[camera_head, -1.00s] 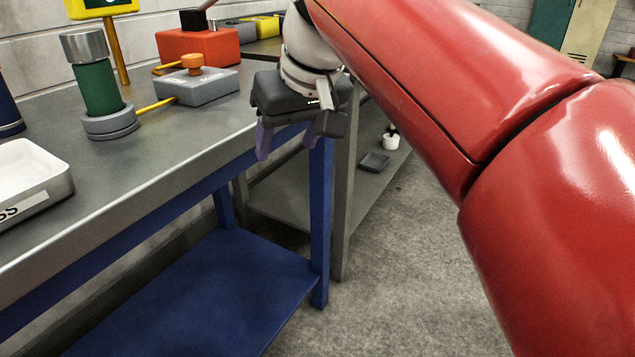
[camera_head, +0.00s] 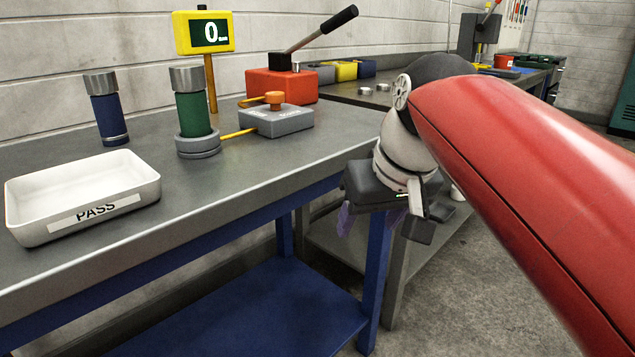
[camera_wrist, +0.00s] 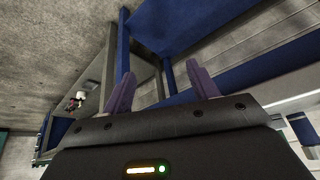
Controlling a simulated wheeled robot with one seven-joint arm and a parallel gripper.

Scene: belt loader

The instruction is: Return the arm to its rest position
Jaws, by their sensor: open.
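My gripper (camera_head: 372,222) hangs in front of the right end of the grey workbench (camera_head: 250,177), its purple fingers pointing down beside the bench's blue leg. In the wrist view my gripper (camera_wrist: 160,90) has its two purple fingers spread apart with nothing between them. My red arm reaches in from the lower right and covers part of the background.
The bench carries a white PASS tray (camera_head: 88,215), a blue-bodied cylinder (camera_head: 107,112), a green-bodied cylinder (camera_head: 194,115), a grey box (camera_head: 277,122) and a red lever press (camera_head: 282,86). A yellow display (camera_head: 203,33) reads 0. Open floor (camera_head: 480,300) lies right of the bench.

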